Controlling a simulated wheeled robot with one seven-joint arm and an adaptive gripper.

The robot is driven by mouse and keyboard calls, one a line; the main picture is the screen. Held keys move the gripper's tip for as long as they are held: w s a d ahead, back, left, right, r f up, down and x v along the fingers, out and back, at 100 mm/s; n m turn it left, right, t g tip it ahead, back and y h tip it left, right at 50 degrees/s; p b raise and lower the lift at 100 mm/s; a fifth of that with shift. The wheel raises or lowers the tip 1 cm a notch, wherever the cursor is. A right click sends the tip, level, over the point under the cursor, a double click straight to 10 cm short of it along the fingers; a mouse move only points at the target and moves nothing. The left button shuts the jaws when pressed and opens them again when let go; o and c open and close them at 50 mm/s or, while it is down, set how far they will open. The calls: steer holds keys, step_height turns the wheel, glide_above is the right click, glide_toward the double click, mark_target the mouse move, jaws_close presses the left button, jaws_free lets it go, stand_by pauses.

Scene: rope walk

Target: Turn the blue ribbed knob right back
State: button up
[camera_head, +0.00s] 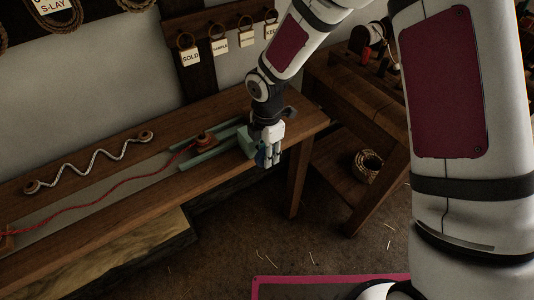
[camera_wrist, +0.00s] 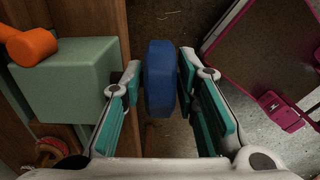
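The blue ribbed knob (camera_wrist: 160,80) is in the middle of the wrist view, beside the pale green block (camera_wrist: 68,84). My gripper (camera_wrist: 159,68) has one finger on each side of the knob, with a narrow gap visible at each side. It looks open around the knob, not clamped on it. In the head view my gripper (camera_head: 268,156) points down at the end of the bench, and the knob (camera_head: 260,158) shows as a small blue patch partly hidden by the fingers.
An orange handle (camera_wrist: 30,45) sticks out over the green block in the wrist view. The wooden bench (camera_head: 120,207) carries a red rope (camera_head: 110,190) and a wavy white rope (camera_head: 95,160). A second wooden bench (camera_head: 350,100) stands to the right. Open floor lies in front.

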steer(key=shift+f, duration=0.4)
steer(key=shift+c, duration=0.5)
jaws_close()
steer(key=shift+a+h+b, duration=0.1)
steer(key=shift+h+b, duration=0.2)
steer(key=shift+b, duration=0.05)
